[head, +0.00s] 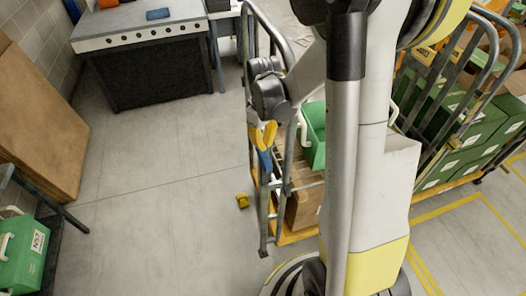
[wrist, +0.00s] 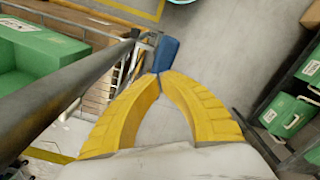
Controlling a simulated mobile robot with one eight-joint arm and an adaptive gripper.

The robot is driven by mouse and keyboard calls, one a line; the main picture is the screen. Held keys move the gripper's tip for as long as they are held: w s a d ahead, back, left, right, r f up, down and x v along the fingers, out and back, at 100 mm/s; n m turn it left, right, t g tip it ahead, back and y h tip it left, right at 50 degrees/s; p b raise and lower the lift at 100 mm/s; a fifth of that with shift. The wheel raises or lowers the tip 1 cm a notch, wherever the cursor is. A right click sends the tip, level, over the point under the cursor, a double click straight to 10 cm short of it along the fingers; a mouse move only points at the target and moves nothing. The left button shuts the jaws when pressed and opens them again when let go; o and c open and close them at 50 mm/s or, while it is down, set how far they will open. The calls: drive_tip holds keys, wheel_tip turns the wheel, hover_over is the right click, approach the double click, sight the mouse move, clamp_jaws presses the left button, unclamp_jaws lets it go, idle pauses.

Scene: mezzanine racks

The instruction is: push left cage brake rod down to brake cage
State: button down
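The left cage (head: 286,170) has a grey tube frame on a yellow base and stands in the middle of the head view, partly hidden by my arm. A blue handle, which looks like the brake rod's end, shows beside its left post in the head view (head: 265,162). In the wrist view the blue handle (wrist: 167,54) lies just past my fingertips, joined to a grey bracket. My gripper (head: 262,136) has yellow fingers that meet at the tips in the wrist view (wrist: 160,76). Nothing shows held between them. I cannot tell whether the tips touch the handle.
A green crate (head: 313,135) and brown boxes (head: 303,208) are in the cage. Another cage with green crates (head: 452,150) stands to the right. A small yellow block (head: 242,201) lies on the floor. A dark bench (head: 150,65) is behind. The floor left of the cage is mostly clear.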

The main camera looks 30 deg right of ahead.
sight(264, 162)
drive_tip(key=shift+f, duration=0.1)
idle(0.6)
drive_tip(key=shift+f+b, duration=4.05)
drive_tip(key=shift+f, duration=0.35)
drive_tip(key=shift+r+p, duration=2.5)
drive_tip(key=shift+r, duration=1.15)
drive_tip(key=shift+a, duration=0.15)
